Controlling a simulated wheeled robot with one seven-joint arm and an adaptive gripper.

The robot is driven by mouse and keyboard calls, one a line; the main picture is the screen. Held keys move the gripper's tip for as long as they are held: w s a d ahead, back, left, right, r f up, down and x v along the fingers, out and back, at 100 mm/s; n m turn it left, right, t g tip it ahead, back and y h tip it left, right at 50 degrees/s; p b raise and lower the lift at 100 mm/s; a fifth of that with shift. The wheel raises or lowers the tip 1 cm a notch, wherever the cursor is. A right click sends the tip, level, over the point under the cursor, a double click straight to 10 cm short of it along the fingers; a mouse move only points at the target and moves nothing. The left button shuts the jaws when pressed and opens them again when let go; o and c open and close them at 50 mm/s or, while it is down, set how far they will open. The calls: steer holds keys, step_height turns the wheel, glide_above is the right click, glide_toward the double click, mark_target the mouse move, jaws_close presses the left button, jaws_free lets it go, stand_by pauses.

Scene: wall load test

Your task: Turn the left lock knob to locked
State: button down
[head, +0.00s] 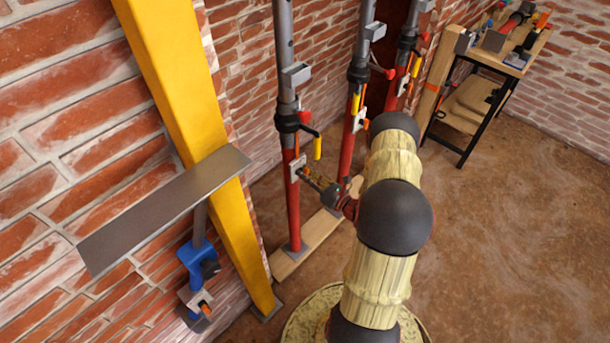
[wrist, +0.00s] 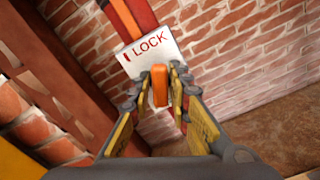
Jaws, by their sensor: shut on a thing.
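The left lock knob is an orange bar (wrist: 160,86) in front of a white plate (wrist: 158,48) marked LOCK in red. In the wrist view it stands roughly upright, its long side pointing toward the lettering. My gripper (wrist: 160,78) has one fingertip on each side of the knob and is shut on it. In the head view my gripper (head: 309,178) reaches the small white plate (head: 295,168) on the left prop (head: 292,200), a red and grey post. The knob is small there and partly hidden by my fingers.
A middle prop (head: 347,150) and a right prop stand behind on the right with similar plates. A yellow beam (head: 190,90) and a grey metal plate (head: 165,205) on a blue clamp are at the left. A workbench (head: 490,60) stands far right. The brown floor between is clear.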

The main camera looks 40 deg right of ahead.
steer(key=n+b, duration=0.1)
steer(key=n, duration=0.4)
steer(key=shift+f, duration=0.15)
stand_by(0.4)
steer(key=c, duration=1.8)
jaws_free()
steer(key=shift+s, duration=0.1)
steer(key=s, duration=1.1)
steer(key=shift+s+d, duration=0.4)
steer(key=shift+d, duration=0.05)
